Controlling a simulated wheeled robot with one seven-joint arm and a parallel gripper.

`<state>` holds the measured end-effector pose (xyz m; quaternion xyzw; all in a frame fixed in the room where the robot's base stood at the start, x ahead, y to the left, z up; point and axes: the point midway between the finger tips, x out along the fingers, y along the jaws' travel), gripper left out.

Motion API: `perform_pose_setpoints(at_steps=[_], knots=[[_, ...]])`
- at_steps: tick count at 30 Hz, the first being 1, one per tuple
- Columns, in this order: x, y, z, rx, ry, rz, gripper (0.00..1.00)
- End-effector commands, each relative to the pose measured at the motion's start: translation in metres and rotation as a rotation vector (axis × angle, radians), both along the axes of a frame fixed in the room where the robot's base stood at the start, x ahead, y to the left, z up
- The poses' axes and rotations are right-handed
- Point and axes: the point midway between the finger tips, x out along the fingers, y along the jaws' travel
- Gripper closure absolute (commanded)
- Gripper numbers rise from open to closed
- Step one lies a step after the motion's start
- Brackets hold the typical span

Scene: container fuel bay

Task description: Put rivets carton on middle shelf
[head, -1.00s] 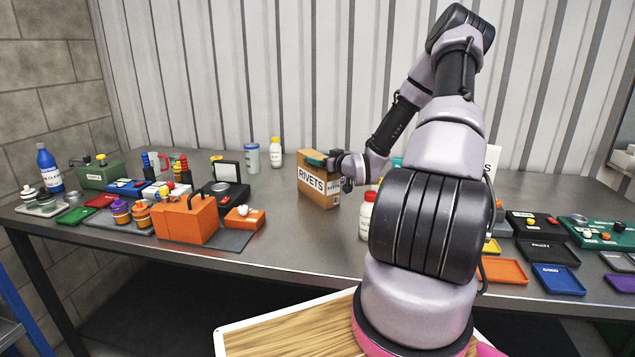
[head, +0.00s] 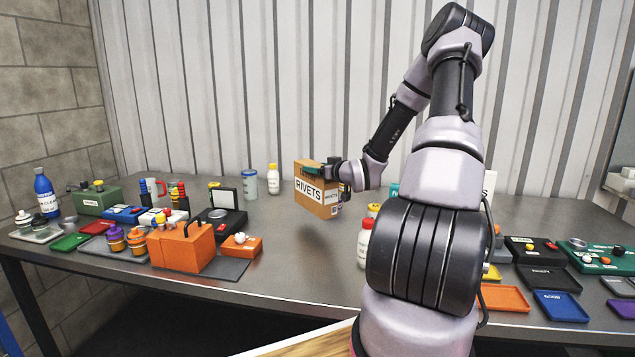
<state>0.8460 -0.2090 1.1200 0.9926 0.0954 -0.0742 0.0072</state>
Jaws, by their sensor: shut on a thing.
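The fingers are partly hidden by the carton and the wrist. No shelf shows in this view.
The metal bench (head: 290,262) is clear in front of the carton. An orange toolbox (head: 180,249) and several small items crowd the left. A red-capped bottle (head: 364,246) is near my arm. Trays (head: 560,306) lie at right.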

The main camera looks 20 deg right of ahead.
Motion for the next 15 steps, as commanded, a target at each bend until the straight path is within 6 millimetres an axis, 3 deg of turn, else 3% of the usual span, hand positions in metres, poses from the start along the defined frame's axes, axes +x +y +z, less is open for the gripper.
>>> perform_pose_setpoints(at_steps=[1,6,11,15], knots=[[0.0,0.0,0.011,-0.005,-0.005,0.0,1.0],[0.0,0.001,0.031,-0.003,-0.004,0.001,1.0],[-0.004,0.013,0.035,0.001,-0.002,0.012,1.0],[-0.013,0.034,0.032,0.004,-0.001,0.033,1.0]])
